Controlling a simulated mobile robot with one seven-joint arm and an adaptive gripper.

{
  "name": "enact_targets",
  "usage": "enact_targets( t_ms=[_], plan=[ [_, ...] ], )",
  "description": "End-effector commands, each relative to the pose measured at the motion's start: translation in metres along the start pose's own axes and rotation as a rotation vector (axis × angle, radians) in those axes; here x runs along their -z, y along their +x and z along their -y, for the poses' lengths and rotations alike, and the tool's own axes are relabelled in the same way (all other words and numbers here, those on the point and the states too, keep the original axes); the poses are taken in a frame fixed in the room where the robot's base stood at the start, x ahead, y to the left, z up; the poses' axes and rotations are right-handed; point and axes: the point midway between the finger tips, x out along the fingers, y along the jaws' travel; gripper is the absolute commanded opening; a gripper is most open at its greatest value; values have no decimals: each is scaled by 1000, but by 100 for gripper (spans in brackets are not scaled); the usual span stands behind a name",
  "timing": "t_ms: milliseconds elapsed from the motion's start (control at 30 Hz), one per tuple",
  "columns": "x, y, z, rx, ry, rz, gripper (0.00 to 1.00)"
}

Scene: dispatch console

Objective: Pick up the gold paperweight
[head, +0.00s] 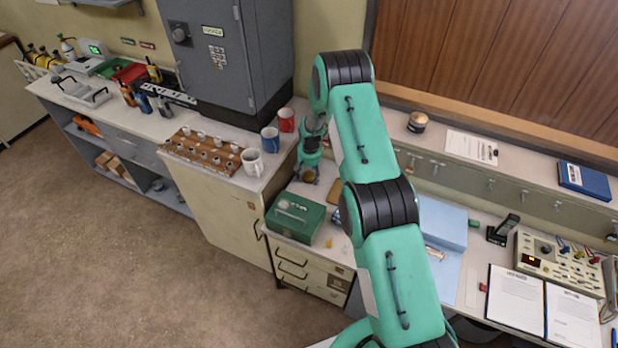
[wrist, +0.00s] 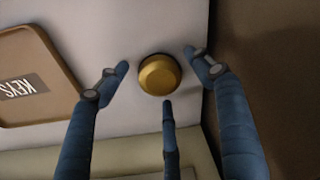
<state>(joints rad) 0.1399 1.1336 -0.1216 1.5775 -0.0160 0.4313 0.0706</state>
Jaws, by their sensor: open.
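The gold paperweight (wrist: 159,75) is a small round domed piece on a pale desk surface in the wrist view. My gripper (wrist: 160,78) is open, with one blue finger to its left, one to its right and one below it. The fingertips surround the paperweight with visible gaps and none clearly touches it. In the head view the paperweight (head: 309,175) shows just below my gripper (head: 309,164), at the back of the desk beside the cabinet. My arm hides part of the desk to the right.
A brown tray labelled KEYS (wrist: 35,75) lies left of the paperweight in the wrist view. A green box (head: 295,218) stands in front on the desk. Blue (head: 270,139) and red (head: 287,120) mugs stand on the higher cabinet top to the left, close to my gripper.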

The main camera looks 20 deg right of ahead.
Motion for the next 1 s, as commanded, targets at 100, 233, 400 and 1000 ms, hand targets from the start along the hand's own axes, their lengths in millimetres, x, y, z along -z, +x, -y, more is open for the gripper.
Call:
enact_targets(
  t_ms=[100, 233, 400, 1000],
  plan=[
    [0, 0, 0, 0, 0, 0, 51],
    [0, 0, 0, 0, 0, 0, 25],
    [1, -1, 0, 0, 0, -2, 1],
    [4, -22, 0, 0, 0, -2, 1]
  ],
)
